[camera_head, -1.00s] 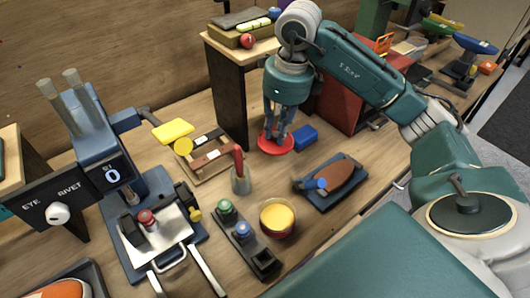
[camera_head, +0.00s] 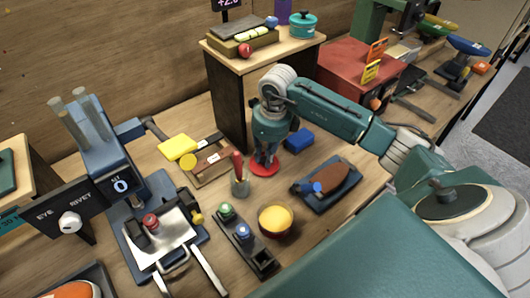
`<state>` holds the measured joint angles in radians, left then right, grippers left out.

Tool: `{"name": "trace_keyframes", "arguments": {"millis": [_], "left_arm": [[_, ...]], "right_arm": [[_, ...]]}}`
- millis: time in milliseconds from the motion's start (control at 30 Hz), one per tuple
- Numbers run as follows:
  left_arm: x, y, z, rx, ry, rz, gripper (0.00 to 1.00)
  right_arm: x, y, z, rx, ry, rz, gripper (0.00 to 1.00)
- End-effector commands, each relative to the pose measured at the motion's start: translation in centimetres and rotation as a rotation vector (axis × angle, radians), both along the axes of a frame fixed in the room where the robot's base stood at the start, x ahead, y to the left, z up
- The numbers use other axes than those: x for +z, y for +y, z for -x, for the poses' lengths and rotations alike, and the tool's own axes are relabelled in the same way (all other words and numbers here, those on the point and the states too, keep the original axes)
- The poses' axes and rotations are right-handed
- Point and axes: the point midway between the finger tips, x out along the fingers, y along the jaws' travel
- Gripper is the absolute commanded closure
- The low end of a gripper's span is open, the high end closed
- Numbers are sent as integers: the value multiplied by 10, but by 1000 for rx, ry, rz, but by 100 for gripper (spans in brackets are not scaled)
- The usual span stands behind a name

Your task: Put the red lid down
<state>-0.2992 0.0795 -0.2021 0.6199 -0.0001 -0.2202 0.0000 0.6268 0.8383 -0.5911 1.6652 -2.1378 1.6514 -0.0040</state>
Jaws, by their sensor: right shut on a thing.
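The red lid (camera_head: 285,169) is a flat red disc low at the table, just in front of the dark side of the small raised shelf. My right gripper (camera_head: 265,160) points straight down at the lid's left part, with its fingers closed on it. The fingers hide the grasped part, and I cannot tell whether the lid touches the table. My left gripper is not in view.
A blue block (camera_head: 299,139) lies right behind the lid. A tray with a brown brush (camera_head: 333,182) is to the right. The eyelet press (camera_head: 120,186) is at left.

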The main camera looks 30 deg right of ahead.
Motion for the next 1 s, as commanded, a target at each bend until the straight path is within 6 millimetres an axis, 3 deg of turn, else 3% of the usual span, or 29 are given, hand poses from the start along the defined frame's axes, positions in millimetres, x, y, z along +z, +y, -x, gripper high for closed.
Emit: {"name": "trace_keyframes", "arguments": {"millis": [267, 300, 400, 767, 1000], "left_arm": [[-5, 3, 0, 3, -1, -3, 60], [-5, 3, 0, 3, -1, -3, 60], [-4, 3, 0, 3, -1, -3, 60], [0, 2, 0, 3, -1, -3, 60], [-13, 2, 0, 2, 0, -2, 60]], "right_arm": [[-4, 0, 0, 0, -1, 0, 99], [-4, 0, 0, -1, -1, 0, 79], [-3, 0, 0, -1, -1, -1, 62], [3, 0, 0, 0, -2, 0, 62], [40, -3, 3, 0, -6, 0, 62]]}}
